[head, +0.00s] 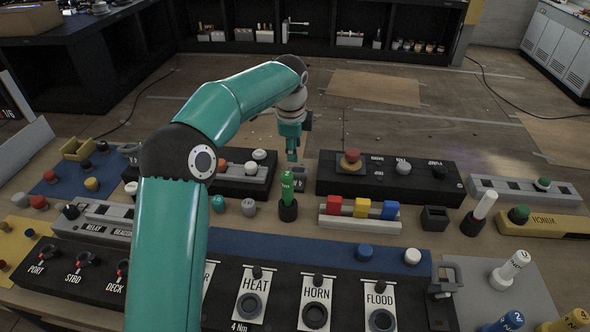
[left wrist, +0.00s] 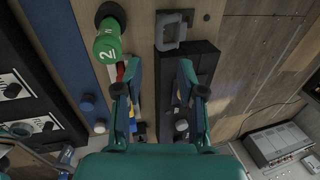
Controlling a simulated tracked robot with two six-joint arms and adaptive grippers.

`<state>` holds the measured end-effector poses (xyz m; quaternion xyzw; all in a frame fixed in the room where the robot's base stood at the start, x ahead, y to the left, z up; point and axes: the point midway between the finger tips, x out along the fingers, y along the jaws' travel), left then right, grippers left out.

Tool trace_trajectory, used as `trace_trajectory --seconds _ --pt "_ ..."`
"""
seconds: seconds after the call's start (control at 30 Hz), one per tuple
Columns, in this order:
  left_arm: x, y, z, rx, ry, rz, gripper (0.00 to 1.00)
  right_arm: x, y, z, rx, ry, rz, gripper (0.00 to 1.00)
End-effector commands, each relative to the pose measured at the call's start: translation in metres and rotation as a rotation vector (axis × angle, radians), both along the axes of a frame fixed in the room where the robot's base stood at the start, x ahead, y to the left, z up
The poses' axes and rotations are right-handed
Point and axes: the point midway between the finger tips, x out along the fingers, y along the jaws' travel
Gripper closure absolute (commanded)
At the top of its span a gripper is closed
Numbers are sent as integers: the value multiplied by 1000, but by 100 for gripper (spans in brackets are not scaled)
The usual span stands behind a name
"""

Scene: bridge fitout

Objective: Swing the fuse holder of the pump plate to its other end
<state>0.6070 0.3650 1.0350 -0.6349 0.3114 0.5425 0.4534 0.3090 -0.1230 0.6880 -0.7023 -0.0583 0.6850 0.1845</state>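My left gripper (head: 291,153) hangs over the bench, behind the green cylinder (head: 287,187). In the left wrist view, its two fingers (left wrist: 157,78) are apart, with nothing seen between them. A grey bracket (left wrist: 174,27) lies at the end of a dark panel (left wrist: 203,62), ahead of the fingertips. I can read no pump label, so I cannot tell which part is the pump plate's fuse holder. Labelled plates HEAT (head: 252,299), HORN (head: 315,300) and FLOOD (head: 379,300) stand in front. My right gripper is not in view.
A black panel with a red button (head: 351,158) stands right of the gripper. Red, yellow and blue blocks (head: 362,208) sit in a rack. A white-topped post (head: 485,205) rises at right. The green cylinder (left wrist: 107,42) stands upright left of the bracket. The wooden deck behind is mostly clear.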

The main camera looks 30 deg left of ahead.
Motion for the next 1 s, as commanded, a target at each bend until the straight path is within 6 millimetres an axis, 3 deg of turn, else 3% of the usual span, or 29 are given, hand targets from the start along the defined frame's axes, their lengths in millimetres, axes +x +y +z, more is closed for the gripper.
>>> trace_trajectory --seconds 0.3,0.5,0.93,1.0 --pt "13 8 -67 -2 5 3 61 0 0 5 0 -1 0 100" --pt "20 11 -92 -1 2 3 61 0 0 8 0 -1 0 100" --pt "22 12 -103 -1 0 3 61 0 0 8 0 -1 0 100" --pt "22 12 -103 -1 0 3 71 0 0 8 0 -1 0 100"
